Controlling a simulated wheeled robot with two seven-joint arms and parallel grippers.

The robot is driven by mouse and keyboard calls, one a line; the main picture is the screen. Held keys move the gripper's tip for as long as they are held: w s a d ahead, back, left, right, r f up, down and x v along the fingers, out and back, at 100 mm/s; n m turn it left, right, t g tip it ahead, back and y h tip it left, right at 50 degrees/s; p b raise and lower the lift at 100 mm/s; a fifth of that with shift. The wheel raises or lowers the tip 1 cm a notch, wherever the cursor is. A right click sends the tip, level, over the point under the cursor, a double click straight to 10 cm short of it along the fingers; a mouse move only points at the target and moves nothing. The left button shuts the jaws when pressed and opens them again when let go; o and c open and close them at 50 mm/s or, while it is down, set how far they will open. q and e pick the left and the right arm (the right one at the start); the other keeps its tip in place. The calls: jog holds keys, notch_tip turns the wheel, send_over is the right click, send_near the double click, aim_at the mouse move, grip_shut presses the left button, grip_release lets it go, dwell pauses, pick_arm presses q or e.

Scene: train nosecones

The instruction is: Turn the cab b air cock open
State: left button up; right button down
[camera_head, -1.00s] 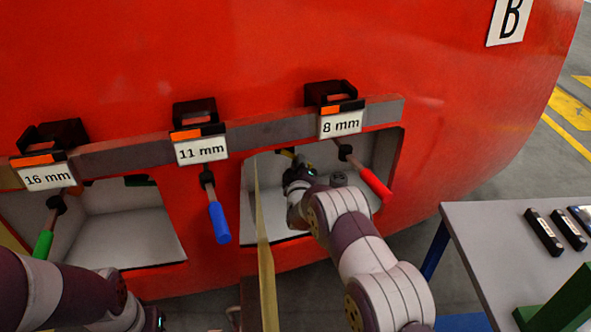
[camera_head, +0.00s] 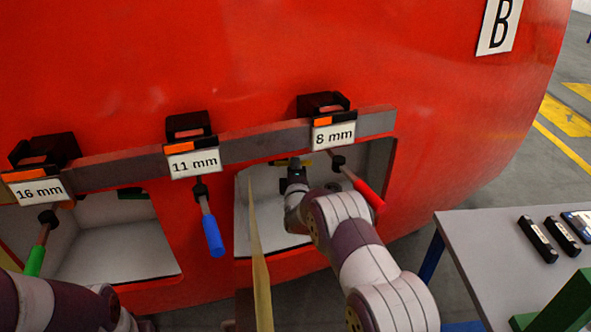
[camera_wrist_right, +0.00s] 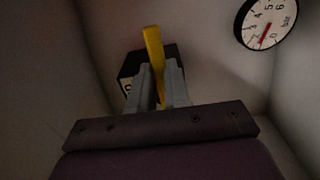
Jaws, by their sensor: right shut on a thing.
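The yellow air cock lever (camera_wrist_right: 154,48) stands nearly upright between the fingers of my right gripper (camera_wrist_right: 161,88) in the right wrist view. The gripper is shut on it. Behind it is a dark block (camera_wrist_right: 130,88) with a partly hidden white marking. In the head view my right gripper (camera_head: 294,170) is inside the right-hand recess of the red nosecone, and a bit of the yellow lever (camera_head: 306,163) shows beside it. The fingers hide much of the cock. My left arm shows at the lower left, but its gripper is out of view.
A pressure gauge (camera_wrist_right: 268,22) is on the recess wall; its red needle points low, near 0. A red-handled driver (camera_head: 366,190) hangs close above my right arm. Blue (camera_head: 213,236) and green (camera_head: 35,261) ones hang further left. A grey table (camera_head: 487,232) stands at right.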

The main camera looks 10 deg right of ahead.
dwell(0.4)
jog(key=c, duration=1.1)
grip_release()
jog(key=v, duration=1.2)
jog(key=shift+s, duration=0.4)
